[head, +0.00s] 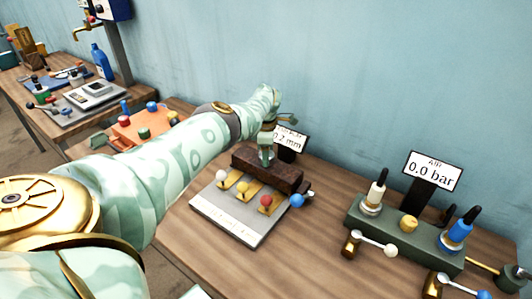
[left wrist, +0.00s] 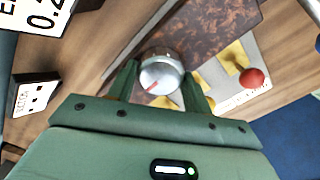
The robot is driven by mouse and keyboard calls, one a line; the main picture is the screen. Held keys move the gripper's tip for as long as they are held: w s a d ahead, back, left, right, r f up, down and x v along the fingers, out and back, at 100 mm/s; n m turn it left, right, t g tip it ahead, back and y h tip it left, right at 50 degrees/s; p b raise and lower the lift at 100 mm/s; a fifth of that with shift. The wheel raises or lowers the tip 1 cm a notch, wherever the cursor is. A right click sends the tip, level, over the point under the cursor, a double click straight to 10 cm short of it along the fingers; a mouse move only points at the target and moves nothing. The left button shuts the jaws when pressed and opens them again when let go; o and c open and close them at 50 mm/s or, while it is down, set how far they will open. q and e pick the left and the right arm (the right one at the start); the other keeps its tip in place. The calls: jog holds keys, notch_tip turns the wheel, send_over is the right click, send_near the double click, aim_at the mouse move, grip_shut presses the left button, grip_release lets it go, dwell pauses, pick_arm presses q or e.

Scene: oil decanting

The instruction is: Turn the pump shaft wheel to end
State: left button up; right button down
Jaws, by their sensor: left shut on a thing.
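The pump shaft wheel (left wrist: 160,72) is a round silver knob with a red mark on its face. It sits at a brown rusty block (left wrist: 215,25), which also shows in the head view (head: 285,178) on a grey plate (head: 225,217). In the left wrist view my left gripper (left wrist: 160,85) has a green finger on each side of the wheel and is shut on it. In the head view my left gripper (head: 267,138) reaches down over the block, and my arm and gripper mostly hide the wheel. My right gripper is not in view.
A sign (head: 291,138) behind the block reads about 0.2 mm, partly hidden. Levers with white, yellow and red knobs (head: 266,200) stand in front of the block. On the right is a green valve block (head: 405,236) under an air sign (head: 433,171) reading 0.0 bar.

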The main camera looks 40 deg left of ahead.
pick_arm(q)
jog(key=o, duration=1)
notch_tip(320, 180, up, 16)
jog(key=p, duration=1)
jog(key=shift+r+p, duration=0.2)
jog(key=shift+p, duration=0.2)
